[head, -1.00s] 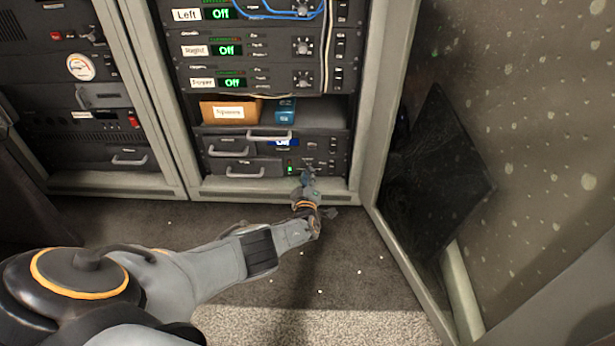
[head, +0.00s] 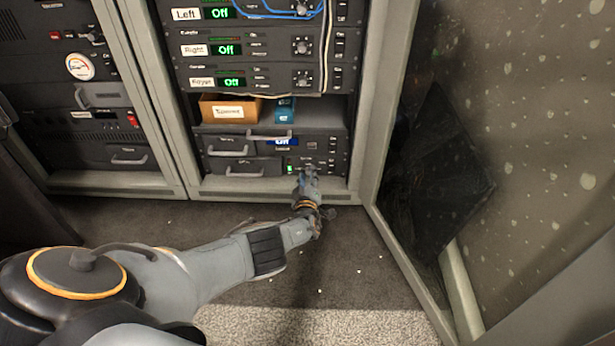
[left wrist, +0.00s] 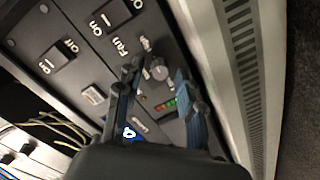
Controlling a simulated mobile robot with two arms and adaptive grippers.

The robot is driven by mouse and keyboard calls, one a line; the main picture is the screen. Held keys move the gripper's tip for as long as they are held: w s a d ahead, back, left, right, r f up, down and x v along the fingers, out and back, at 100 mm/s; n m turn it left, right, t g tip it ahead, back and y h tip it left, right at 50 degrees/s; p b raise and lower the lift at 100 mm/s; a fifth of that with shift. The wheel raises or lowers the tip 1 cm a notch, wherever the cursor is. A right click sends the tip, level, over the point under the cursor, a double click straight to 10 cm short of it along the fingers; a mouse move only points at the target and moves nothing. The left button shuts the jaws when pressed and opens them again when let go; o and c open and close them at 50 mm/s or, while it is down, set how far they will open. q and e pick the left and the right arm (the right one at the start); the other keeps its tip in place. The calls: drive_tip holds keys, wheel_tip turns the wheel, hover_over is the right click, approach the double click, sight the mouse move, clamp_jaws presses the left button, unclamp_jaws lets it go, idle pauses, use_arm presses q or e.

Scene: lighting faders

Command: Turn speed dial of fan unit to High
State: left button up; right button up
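The fan unit (head: 262,166) is the dark panel at the bottom of the open rack. In the left wrist view its panel carries a "Fans" label (left wrist: 120,46), rocker switches and a small row of green and red lights (left wrist: 166,104). The grey round speed dial (left wrist: 159,71) stands on this panel, close ahead of the fingertips and between them; contact is not visible. My left gripper (head: 307,172) is at the right part of the unit in the head view and hides the dial there. In the left wrist view the gripper (left wrist: 155,76) has its blue-grey fingers apart. My right gripper is not in view.
Above the unit are a drawer panel (head: 228,147) with handles and a shelf with an orange-brown box (head: 230,109) and a blue box (head: 284,109). Amplifier units reading "Off" sit higher. An open rack door (head: 520,150) stands at right.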

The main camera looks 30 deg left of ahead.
use_arm(q)
drive_tip(key=shift+a+n, duration=0.1)
drive_tip(key=shift+n, duration=0.2)
